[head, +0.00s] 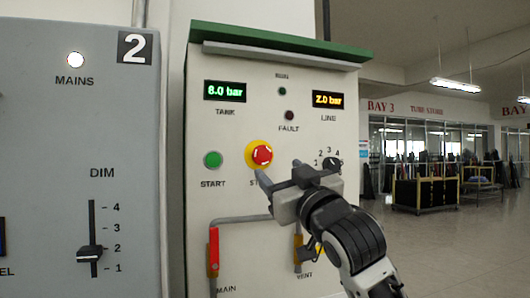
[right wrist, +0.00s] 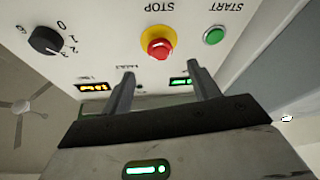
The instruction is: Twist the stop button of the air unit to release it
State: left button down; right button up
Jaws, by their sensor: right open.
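The red stop button (head: 262,155) sits on a round yellow plate on the front of the pale air unit (head: 225,130). In the right wrist view the stop button (right wrist: 158,50) shows upside down, beyond and between the fingertips. My right gripper (head: 279,170) is in front of the panel, just below and right of the button. Its two fingers are apart and empty in the right wrist view (right wrist: 160,72), and neither is seen closed on the button. The gripper partly covers the STOP label in the head view. My left gripper is not in view.
A green start button (head: 213,159) is left of the stop button, and a black rotary knob (head: 331,164) is to its right. Below are a red valve handle (head: 213,252) and an orange one (head: 298,250). A grey cabinet (head: 40,150) stands close on the left.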

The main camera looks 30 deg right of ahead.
aim_at(264, 156)
jog(key=p+x, duration=0.1)
jog(key=x, duration=0.7)
jog(key=shift+w+p, duration=0.15)
jog(key=shift+p, duration=0.2)
jog(key=c, duration=1)
